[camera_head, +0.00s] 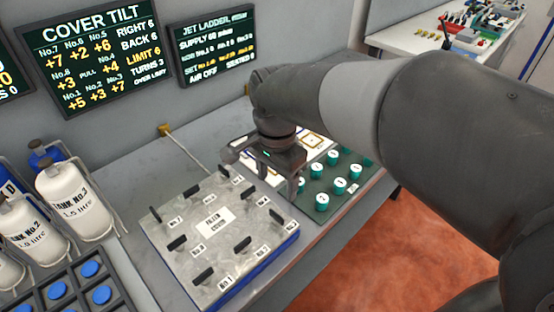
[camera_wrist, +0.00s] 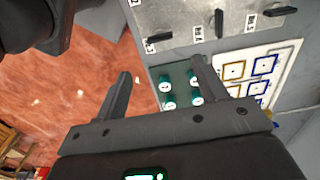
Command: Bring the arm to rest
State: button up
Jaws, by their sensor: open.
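My arm reaches in from the right in the head view and bends down over the bench. My gripper (camera_head: 268,170) hangs above the bench beside the far right corner of the metal plate. In the wrist view my gripper (camera_wrist: 160,85) has its two fingers spread wide with nothing held between them. Beyond the fingers lie the green tray (camera_wrist: 181,76) with white-topped teal caps and the white sheet with coloured squares (camera_wrist: 285,58). The gripper appears apart from these things, above them.
A metal plate with black handles (camera_head: 190,222) lies on the bench (camera_head: 110,170). The green tray (camera_head: 325,212) is right of it. White tanks (camera_head: 70,200) and a rack of blue caps (camera_head: 75,290) stand left. Screens (camera_head: 85,50) hang behind. Red floor (camera_head: 400,250) is open at right.

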dwell(0.3)
jog(key=s+d+r+n+t, duration=0.1)
jog(key=s+d+n+t, duration=0.1)
jog(key=s+d+n, duration=0.2)
jog(key=s+d+r+n+t, duration=0.2)
jog(key=s+d+n+t, duration=0.1)
jog(key=d, duration=0.8)
jog(key=shift+s+d+r+n+t, duration=0.15)
jog(key=shift+s+d+n+t, duration=0.15)
jog(key=shift+s+n, duration=0.55)
jog(key=shift+w, duration=0.2)
dwell(1.6)
